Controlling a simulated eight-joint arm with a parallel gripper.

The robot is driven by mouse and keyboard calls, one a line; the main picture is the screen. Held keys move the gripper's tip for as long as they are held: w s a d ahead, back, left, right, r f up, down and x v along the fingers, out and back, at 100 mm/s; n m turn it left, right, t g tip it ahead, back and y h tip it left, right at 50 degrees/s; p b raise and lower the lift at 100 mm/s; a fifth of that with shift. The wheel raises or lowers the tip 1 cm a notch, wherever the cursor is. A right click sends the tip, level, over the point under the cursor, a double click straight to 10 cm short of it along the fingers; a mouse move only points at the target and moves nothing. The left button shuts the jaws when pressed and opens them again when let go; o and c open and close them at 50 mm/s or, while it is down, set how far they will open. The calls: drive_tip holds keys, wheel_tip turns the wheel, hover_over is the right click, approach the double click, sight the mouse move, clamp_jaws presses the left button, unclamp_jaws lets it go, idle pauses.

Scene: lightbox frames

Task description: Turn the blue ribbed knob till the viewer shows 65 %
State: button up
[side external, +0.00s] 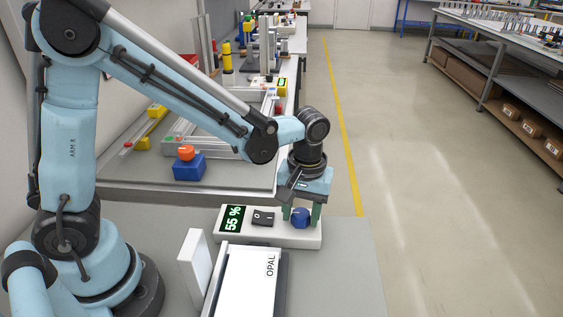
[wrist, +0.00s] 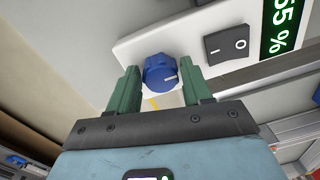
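The blue ribbed knob (side external: 300,217) is at the right end of a white control box (side external: 262,236). The knob also shows in the wrist view (wrist: 160,73), with a pale pointer line on its face. The green display (side external: 233,218) at the box's left end reads 55 %. My gripper (side external: 302,213) points down over the knob. In the wrist view its two green fingers (wrist: 161,92) are apart, one on each side of the knob, with gaps between them and the knob. It is open and holds nothing.
A black rocker switch (side external: 263,218) sits between display and knob, close to my gripper. A white panel marked OPAL (side external: 248,285) lies in front of the box. A blue block with an orange button (side external: 188,165) stands behind. The bench right of the box is clear.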

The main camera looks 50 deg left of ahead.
drive_tip(key=c, duration=0.6)
drive_tip(key=shift+a+m, duration=0.1)
drive_tip(key=shift+m, duration=3.1)
drive_tip(key=o, duration=1)
drive_tip(key=shift+o, duration=0.2)
